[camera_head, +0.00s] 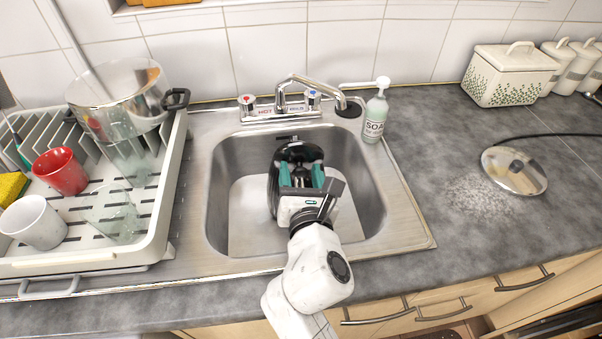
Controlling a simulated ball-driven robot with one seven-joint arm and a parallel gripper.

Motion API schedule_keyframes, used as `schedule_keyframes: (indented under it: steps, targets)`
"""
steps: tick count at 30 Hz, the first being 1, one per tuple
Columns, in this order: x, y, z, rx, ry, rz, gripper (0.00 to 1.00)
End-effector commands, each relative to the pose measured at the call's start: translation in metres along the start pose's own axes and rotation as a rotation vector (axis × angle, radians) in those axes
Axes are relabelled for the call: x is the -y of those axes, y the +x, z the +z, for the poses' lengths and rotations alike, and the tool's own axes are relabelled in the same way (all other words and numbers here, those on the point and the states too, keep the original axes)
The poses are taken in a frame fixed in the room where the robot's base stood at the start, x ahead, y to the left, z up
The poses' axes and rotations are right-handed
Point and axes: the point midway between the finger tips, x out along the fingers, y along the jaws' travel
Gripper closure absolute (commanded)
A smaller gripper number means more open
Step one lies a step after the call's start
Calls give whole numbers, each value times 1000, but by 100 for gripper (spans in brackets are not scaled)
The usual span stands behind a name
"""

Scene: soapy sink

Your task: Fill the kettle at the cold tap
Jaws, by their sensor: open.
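A dark, shiny rounded object, apparently the kettle (295,151), sits in the steel sink basin (226,190). My gripper (301,177) is over it, with its two teal fingers apart and part of the kettle showing between them. I cannot tell whether the fingers touch it. My gripper hides much of the kettle, including its handle and spout. The mixer tap (281,97) stands behind the basin, its spout swung to the right. The blue-marked cold tap (313,100) is on the right and the red-marked hot tap (247,104) on the left. No water stream shows.
A dish rack (150,225) with a pot (118,95), a red mug (60,171) and a white mug (33,222) is left of the sink. A soap bottle (376,112) stands behind right.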

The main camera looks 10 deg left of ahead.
Motion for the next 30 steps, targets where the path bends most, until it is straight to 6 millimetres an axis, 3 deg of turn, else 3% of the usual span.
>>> schedule_keyframes:
  steps: [5, 18, 24, 30]
  targets:
    - [0, -15, -1, -1, 1, 1, 44]
    - [0, -92, -1, -1, 1, 1, 44]
    - [0, -107, -1, -1, 0, 0, 44]
    - [0, -108, 0, 0, 0, 0, 44]
